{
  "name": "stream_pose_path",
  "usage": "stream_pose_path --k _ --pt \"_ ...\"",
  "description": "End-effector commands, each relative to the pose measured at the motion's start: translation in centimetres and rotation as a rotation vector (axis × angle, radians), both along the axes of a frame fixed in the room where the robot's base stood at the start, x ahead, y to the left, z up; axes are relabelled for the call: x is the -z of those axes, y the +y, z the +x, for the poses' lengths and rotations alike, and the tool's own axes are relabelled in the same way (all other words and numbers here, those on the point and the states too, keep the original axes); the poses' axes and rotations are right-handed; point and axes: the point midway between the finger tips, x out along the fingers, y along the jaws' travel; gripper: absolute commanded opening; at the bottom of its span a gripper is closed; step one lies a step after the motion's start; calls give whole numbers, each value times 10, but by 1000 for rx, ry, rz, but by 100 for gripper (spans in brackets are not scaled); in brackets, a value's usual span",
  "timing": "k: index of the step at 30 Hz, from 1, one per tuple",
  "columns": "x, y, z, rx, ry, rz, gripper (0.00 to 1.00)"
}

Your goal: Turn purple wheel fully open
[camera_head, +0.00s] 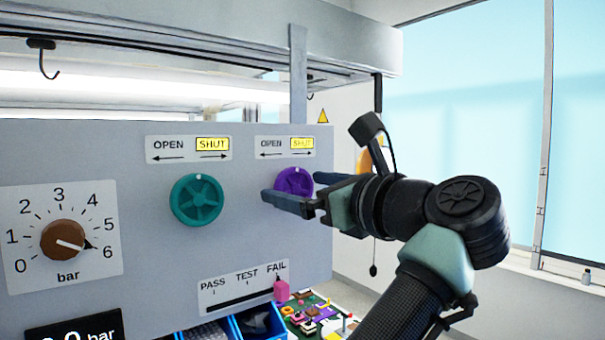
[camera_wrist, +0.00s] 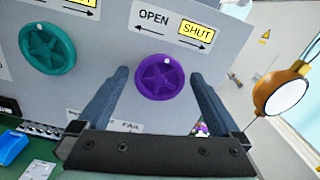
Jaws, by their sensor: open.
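The purple wheel (camera_head: 294,183) is a round spoked knob on the grey panel, under a label (camera_head: 285,147) reading OPEN and SHUT, with SHUT highlighted yellow. In the wrist view the purple wheel (camera_wrist: 167,77) has a small white dot near its top. My gripper (camera_head: 294,190) is open in front of the wheel. In the wrist view its two fingers (camera_wrist: 160,78) reach toward the wheel's left and right sides, with the wheel between them. I cannot tell whether they touch it. In the head view a finger hides the wheel's lower part.
A teal wheel (camera_head: 197,200) sits left of the purple one, under its own OPEN/SHUT label. A brown bar dial (camera_head: 63,240) is further left. A PASS/TEST/FAIL slider with a pink knob (camera_head: 281,291) is below. Blue bins (camera_head: 260,322) stand beneath the panel.

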Motion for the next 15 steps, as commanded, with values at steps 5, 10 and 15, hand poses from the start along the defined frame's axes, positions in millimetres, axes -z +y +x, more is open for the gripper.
stream_pose_path --k 5,10,15 --pt "1 1 2 -1 0 0 100" --pt "1 1 1 -1 0 0 91" --pt "1 1 1 -1 0 0 60"
